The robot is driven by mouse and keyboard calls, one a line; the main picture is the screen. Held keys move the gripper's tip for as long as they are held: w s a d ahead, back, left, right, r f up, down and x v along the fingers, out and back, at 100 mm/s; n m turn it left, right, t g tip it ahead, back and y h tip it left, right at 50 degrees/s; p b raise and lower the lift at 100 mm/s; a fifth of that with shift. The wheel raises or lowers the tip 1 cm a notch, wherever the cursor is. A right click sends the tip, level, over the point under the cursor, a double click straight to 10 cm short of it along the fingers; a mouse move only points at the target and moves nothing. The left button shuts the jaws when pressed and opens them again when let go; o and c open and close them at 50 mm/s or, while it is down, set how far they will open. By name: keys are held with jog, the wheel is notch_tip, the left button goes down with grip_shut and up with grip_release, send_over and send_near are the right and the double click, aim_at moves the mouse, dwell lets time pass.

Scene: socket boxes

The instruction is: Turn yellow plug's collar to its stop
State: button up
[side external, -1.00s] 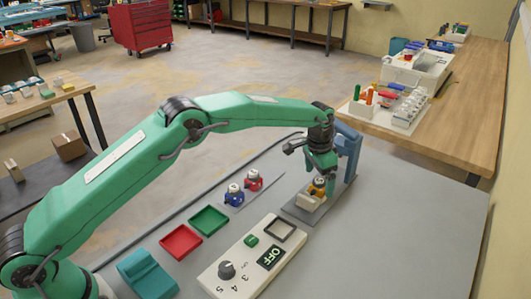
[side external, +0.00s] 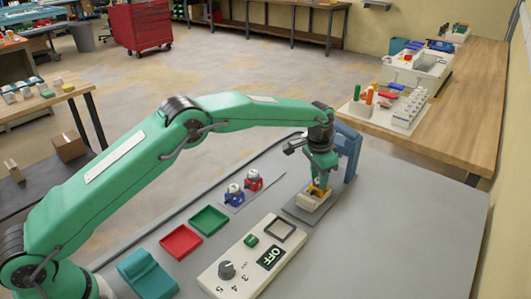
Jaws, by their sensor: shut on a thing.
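The yellow plug (side external: 313,193) stands in a cream socket box (side external: 308,204) on a grey plate at the right of the table. My gripper (side external: 319,186) points down over it and is shut on the yellow plug. The fingers hide most of the plug's top, so the collar's angle cannot be told.
A blue plug (side external: 235,194) and a red plug (side external: 253,180) stand on a strip to the left. A control panel (side external: 232,262) reading OFF lies in front, beside a green tray (side external: 209,220) and a red tray (side external: 181,242). A blue bracket (side external: 350,150) stands close behind my gripper. The table's right side is clear.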

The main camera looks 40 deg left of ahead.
jog(key=shift+n, duration=0.9)
